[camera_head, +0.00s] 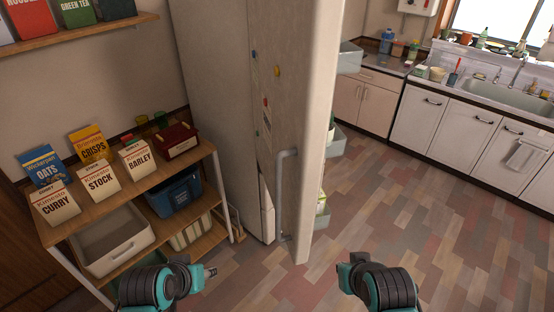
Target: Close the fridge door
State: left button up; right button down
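The tall off-white fridge (212,75) stands in the middle of the view. Its door (308,110) is swung open and seen at a steep angle, jutting toward me. A long grey handle (281,195) runs down the door's outer face. Door shelves (337,140) stick out on the right, inner side; the fridge interior is hidden. My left gripper (211,271) is low, left of the door's bottom and in front of the rack. My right gripper (343,275) is low, right of the door's bottom edge. Both appear apart from the door; their finger openings are unclear.
A wooden rack (190,165) with food boxes, a bin (112,240) and a blue crate (175,193) stands left, close to the fridge. White kitchen cabinets (450,125) with a sink (500,93) line the back right. The tiled floor (420,215) right of the door is clear.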

pick_arm(q)
jog(key=w+d+h, duration=0.1)
jog(key=d+n+g+h, duration=0.1)
jog(key=d, duration=0.1)
jog(key=w+d+h, duration=0.1)
jog(key=shift+w+d+r+n, duration=0.1)
jog(key=shift+w+d+n, duration=0.1)
jog(key=shift+w+n, duration=0.2)
grip_shut()
jog(key=g+h, duration=0.1)
jog(key=h, duration=1.2)
send_near(298, 200)
jog(key=b+x, duration=0.1)
jog(key=x, duration=0.6)
jog(key=shift+s+r+b, duration=0.1)
jog(key=shift+b, duration=0.25)
